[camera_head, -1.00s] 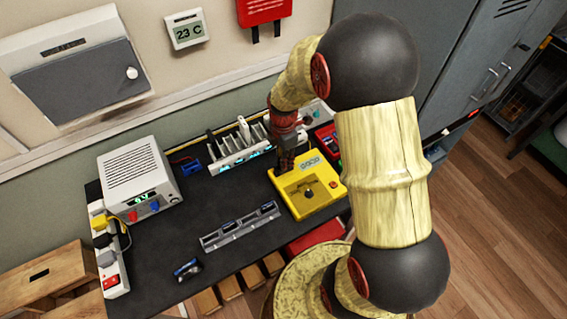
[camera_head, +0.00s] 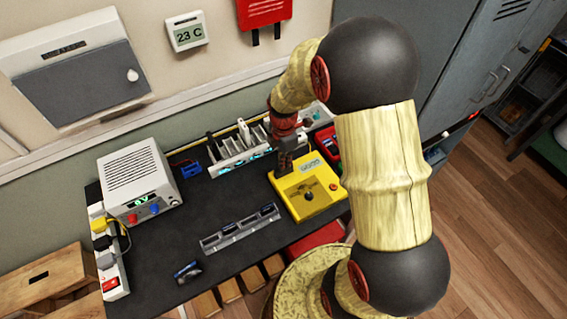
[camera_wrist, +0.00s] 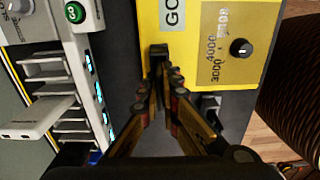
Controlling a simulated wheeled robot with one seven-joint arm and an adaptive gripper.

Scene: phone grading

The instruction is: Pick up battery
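In the head view my gripper (camera_head: 286,163) is at the back-left edge of the yellow tester (camera_head: 294,203). No battery is clearly identifiable. A grey rack (camera_head: 212,246) on the dark table holds several small dark blocks, possibly batteries.
A white slotted rack (camera_head: 231,157) stands close to the left of my gripper, and in the wrist view (camera_wrist: 84,80). A red item (camera_head: 327,143) lies behind the tester. A power supply (camera_head: 140,180) and power strip (camera_head: 117,282) stand left. The dark table (camera_head: 170,235) is clear at mid-left.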

